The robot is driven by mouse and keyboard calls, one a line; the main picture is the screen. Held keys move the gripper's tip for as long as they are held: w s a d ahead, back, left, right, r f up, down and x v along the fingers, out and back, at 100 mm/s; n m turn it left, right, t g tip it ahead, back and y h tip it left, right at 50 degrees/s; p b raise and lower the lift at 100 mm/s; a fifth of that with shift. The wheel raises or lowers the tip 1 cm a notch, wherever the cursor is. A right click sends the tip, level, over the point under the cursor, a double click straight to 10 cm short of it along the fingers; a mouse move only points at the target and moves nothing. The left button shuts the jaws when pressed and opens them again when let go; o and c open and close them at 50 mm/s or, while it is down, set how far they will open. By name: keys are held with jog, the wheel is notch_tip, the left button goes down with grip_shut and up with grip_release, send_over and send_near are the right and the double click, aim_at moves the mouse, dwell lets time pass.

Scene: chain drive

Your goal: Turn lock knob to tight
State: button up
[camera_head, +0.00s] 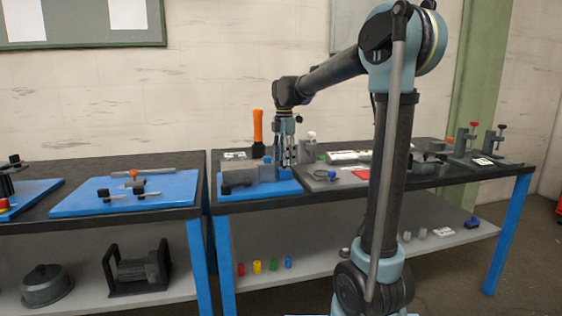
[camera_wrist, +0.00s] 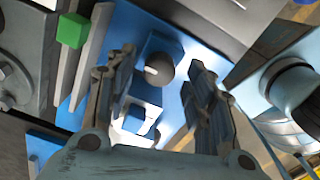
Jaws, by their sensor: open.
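A round dark grey knob (camera_wrist: 161,68) with a white pointer mark sits on a blue block in the wrist view. I take it to be the lock knob. The pointer is directed to the left in that view. My gripper (camera_wrist: 164,80) is open, with one finger on each side of the knob, and no clear contact shows. In the head view my gripper (camera_head: 285,164) points down over the blue plate (camera_head: 283,188) on the right bench. The knob cannot be made out there, and any tight marking is not readable.
A grey fixture (camera_head: 240,174) and an upright orange handle (camera_head: 258,127) stand left of my gripper. A grey plate (camera_head: 331,182) lies to its right. A green block (camera_wrist: 72,30) shows at the upper left of the wrist view. Another blue plate (camera_head: 90,202) lies on the left bench.

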jog(key=shift+f, duration=0.55)
